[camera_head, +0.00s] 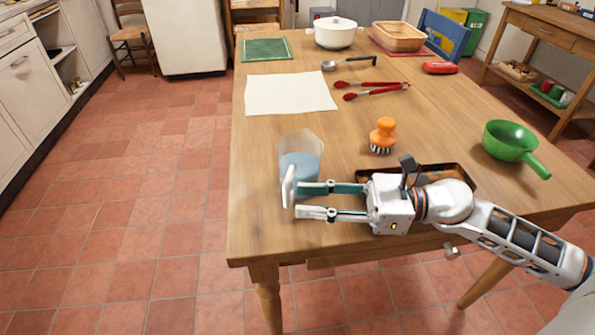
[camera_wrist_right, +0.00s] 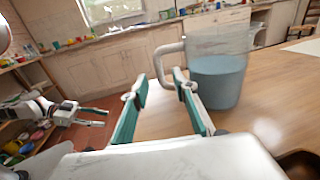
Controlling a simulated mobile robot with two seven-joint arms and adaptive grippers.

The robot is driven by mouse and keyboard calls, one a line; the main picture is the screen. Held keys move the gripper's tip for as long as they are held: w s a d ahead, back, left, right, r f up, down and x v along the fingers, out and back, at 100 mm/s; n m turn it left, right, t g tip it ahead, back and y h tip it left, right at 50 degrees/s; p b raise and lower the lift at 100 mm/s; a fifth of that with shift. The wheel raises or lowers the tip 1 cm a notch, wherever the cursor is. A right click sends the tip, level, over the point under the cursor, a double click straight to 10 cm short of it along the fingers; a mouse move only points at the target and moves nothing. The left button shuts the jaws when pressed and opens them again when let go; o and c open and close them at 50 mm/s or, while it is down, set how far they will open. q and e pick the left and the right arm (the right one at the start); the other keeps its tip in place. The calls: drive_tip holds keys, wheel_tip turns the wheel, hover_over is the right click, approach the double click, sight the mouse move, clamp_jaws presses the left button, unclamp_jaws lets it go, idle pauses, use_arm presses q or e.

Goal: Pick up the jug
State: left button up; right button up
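The jug (camera_head: 301,165) is clear with blue-grey contents and stands upright near the table's front left edge. In the right wrist view the jug (camera_wrist_right: 220,80) is just past the fingertips, with its pale handle (camera_wrist_right: 160,62) facing me. My right gripper (camera_head: 302,200) is open and empty. Its fingertips (camera_wrist_right: 157,90) are close to the handle, one to either side of its lower end; I cannot tell whether they touch it. My left gripper (camera_wrist_right: 97,117) shows small at the left of the wrist view, its fingers apart, away from the jug.
On the wooden table (camera_head: 250,205), a dark tray (camera_head: 455,171) lies under my right arm. The table's left edge is close to the jug.

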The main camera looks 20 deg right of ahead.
sight(288, 208)
drive_tip(key=a, duration=0.1)
drive_tip(key=w+a, duration=0.1)
drive_tip(key=a+r, duration=0.1)
drive_tip(key=shift+w, duration=0.3)
drive_tip(key=shift+w+a+f, duration=0.25)
drive_tip(key=shift+w+a, duration=0.05)
drive_tip(key=shift+a, duration=0.25)
clamp_jaws()
